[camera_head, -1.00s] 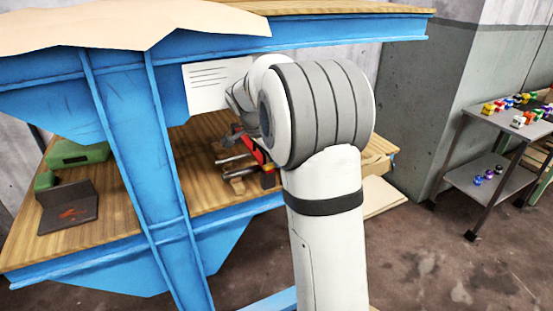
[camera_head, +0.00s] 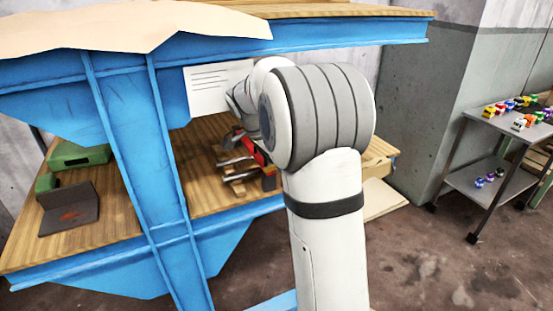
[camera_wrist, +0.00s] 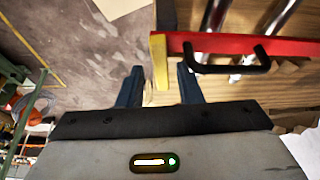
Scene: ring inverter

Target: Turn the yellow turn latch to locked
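The yellow turn latch (camera_wrist: 159,62) shows in the wrist view as a narrow upright bar at the left end of a red bar (camera_wrist: 290,48). A black handle (camera_wrist: 228,66) is fixed to the red bar. My gripper (camera_wrist: 160,84) is open, with one dark finger on each side of the latch's lower end in the picture. Gaps show between the latch and both fingers; I cannot tell the depth exactly. In the head view my arm hides the latch and most of the gripper; only part of the red piece (camera_head: 256,152) shows beside metal rods (camera_head: 236,160).
The device sits on a wooden shelf (camera_head: 120,225) in a blue frame, with a blue post (camera_head: 140,150) at left and a top beam (camera_head: 340,38) above. A dark open case (camera_head: 68,212) and a green box (camera_head: 80,155) stand left. A grey cart (camera_head: 490,185) is at right.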

